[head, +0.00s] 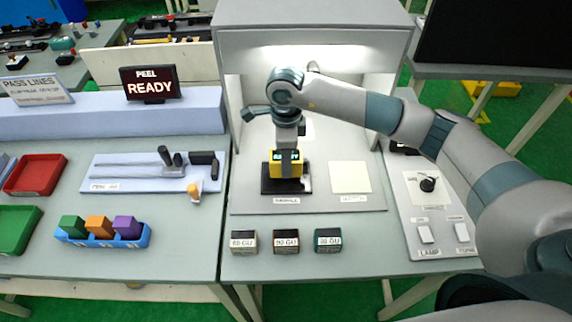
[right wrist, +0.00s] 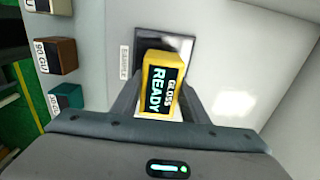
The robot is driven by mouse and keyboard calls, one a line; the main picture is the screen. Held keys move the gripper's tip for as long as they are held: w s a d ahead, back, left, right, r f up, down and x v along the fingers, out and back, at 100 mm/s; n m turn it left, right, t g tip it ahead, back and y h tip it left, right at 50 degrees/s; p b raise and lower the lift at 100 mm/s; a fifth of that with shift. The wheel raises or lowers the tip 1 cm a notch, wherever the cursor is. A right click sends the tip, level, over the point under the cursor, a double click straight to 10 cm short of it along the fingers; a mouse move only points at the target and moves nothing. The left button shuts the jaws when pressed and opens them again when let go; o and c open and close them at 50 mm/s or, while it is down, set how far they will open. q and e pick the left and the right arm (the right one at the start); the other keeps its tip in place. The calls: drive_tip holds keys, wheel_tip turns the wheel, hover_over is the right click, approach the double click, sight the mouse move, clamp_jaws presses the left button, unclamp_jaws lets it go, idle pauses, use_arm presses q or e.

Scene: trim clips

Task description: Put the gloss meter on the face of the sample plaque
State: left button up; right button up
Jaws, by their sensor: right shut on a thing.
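The yellow gloss meter (head: 285,171) has a dark screen; in the right wrist view the meter (right wrist: 161,86) reads "GLOSS READY". My right gripper (head: 289,158) comes down from above, shut on the meter; in the right wrist view the gripper (right wrist: 158,103) has a finger on each side of it. The dark glossy sample plaque (head: 268,187) lies under the meter, on the floor of the grey booth. It also shows in the right wrist view (right wrist: 184,46) behind the meter. I cannot tell whether the meter touches the plaque. My left gripper is out of view.
A pale square (head: 350,177) lies right of the plaque. Three labelled GU blocks, including the middle 90 GU one (head: 286,241), stand in front of the booth (head: 310,204). A switch panel (head: 431,205) is at right; a blue rack (head: 103,240) with three coloured blocks is at left.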

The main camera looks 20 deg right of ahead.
drive_tip(key=shift+f, duration=1.2)
drive_tip(key=shift+f+b, duration=0.15)
drive_tip(key=shift+b, duration=0.35)
drive_tip(key=o, duration=1.2)
drive_tip(key=shift+r+p, duration=0.5)
drive_tip(key=shift+r, duration=0.05)
wheel_tip(320, 180, up, 11)
drive_tip(key=p, duration=0.3)
drive_tip(key=shift+r, duration=0.15)
